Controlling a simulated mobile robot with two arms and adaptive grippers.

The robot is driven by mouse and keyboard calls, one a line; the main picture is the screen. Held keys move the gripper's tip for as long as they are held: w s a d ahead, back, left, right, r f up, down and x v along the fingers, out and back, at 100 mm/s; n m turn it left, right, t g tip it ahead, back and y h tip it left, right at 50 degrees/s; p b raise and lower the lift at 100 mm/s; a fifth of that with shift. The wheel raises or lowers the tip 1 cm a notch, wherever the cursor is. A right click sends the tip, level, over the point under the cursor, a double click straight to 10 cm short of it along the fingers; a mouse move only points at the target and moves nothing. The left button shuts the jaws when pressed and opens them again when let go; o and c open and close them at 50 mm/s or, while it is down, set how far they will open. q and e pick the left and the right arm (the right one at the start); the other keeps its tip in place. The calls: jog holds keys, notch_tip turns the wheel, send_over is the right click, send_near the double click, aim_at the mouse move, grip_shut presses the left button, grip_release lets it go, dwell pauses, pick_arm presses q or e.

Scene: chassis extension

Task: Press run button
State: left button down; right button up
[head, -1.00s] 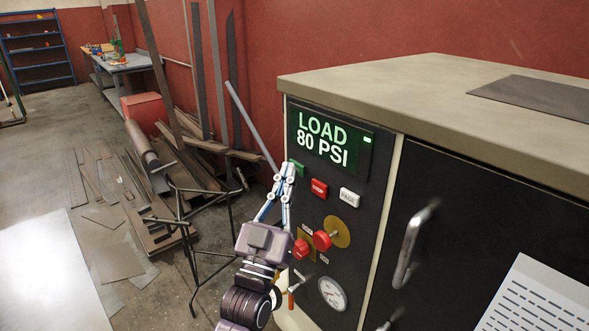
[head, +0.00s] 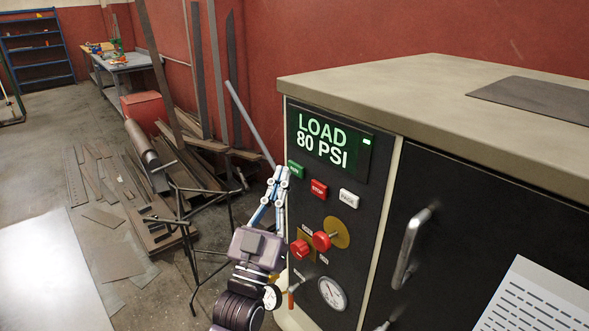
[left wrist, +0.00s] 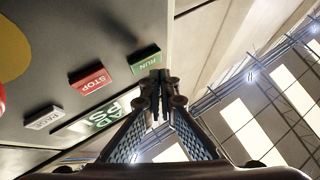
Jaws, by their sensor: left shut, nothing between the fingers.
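The green run button (head: 295,170) is on the dark control panel at its left edge, below the lit display (head: 333,143) reading LOAD 80 PSI. It also shows in the left wrist view (left wrist: 145,61) with the word RUN on it. My left gripper (head: 281,172) is shut and empty, its tips just left of the run button in the head view. In the left wrist view the fingertips (left wrist: 158,76) are right beside the button's lower right corner; I cannot tell whether they touch it. My right gripper is not in view.
The red stop button (head: 319,189) and white page button (head: 348,198) sit right of the run button. Red knobs (head: 321,241) and a gauge (head: 332,293) are lower down. A door handle (head: 413,246) sticks out at right.

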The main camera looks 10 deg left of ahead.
pick_arm(q)
jog(key=shift+s+a+p, duration=0.35)
jog(key=shift+s+a, duration=0.45)
jog(key=shift+s, duration=0.2)
jog(key=shift+s+a+p, duration=0.35)
jog(key=shift+s+a, duration=0.4)
jog(key=shift+s, duration=0.25)
